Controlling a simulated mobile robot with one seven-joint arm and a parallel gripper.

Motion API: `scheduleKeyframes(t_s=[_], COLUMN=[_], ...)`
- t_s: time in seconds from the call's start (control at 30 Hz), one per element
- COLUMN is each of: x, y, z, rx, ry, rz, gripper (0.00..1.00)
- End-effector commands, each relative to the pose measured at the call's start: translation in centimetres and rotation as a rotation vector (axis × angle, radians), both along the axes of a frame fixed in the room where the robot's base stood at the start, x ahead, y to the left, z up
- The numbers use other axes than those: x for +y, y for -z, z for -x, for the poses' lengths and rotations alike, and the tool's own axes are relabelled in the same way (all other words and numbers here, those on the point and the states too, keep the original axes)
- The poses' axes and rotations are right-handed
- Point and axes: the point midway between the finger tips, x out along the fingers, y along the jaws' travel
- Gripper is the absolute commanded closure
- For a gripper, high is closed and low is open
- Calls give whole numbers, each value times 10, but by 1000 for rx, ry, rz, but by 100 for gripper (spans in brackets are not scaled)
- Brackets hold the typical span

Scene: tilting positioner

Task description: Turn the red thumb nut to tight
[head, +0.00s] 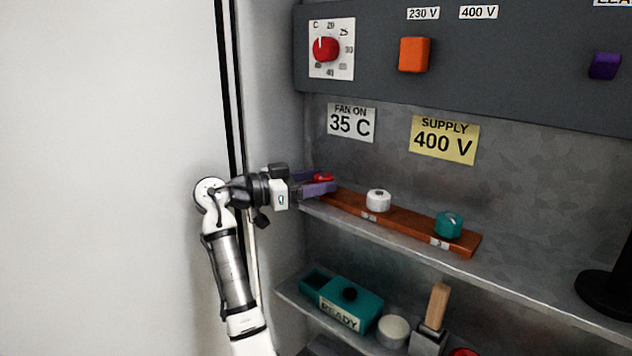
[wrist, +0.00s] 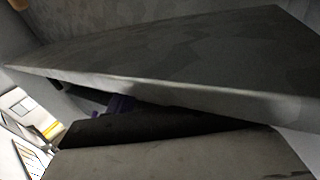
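The red thumb nut (head: 323,177) is at the left end of a brown wooden bar (head: 410,226) on the upper grey shelf, in the head view. My gripper (head: 316,182) reaches in from the left with its purple fingers on either side of the red nut. The fingers hide part of the nut, and I cannot tell whether they touch it. No mark for tight is readable by it. In the wrist view a purple finger part (wrist: 121,104) shows, and the nut is hidden behind grey surfaces.
A white knob (head: 378,200) and a teal knob (head: 449,225) stand farther right on the bar, with small labels. A teal READY box (head: 345,300) and other items are on the lower shelf. A dark panel (head: 370,70) with a red dial and switches is above.

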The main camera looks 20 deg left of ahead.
Motion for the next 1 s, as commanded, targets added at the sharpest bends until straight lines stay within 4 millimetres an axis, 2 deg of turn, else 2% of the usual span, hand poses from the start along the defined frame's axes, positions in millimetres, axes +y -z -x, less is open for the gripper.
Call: scheduleKeyframes(t_s=[0.37, 0.73, 1.0], x=[4, 46, 56], y=[1, 2, 0], z=[3, 41, 51], rx=[0, -1, 0], ry=[-1, -2, 0], rz=[0, 0, 0], gripper=[41, 41, 41])
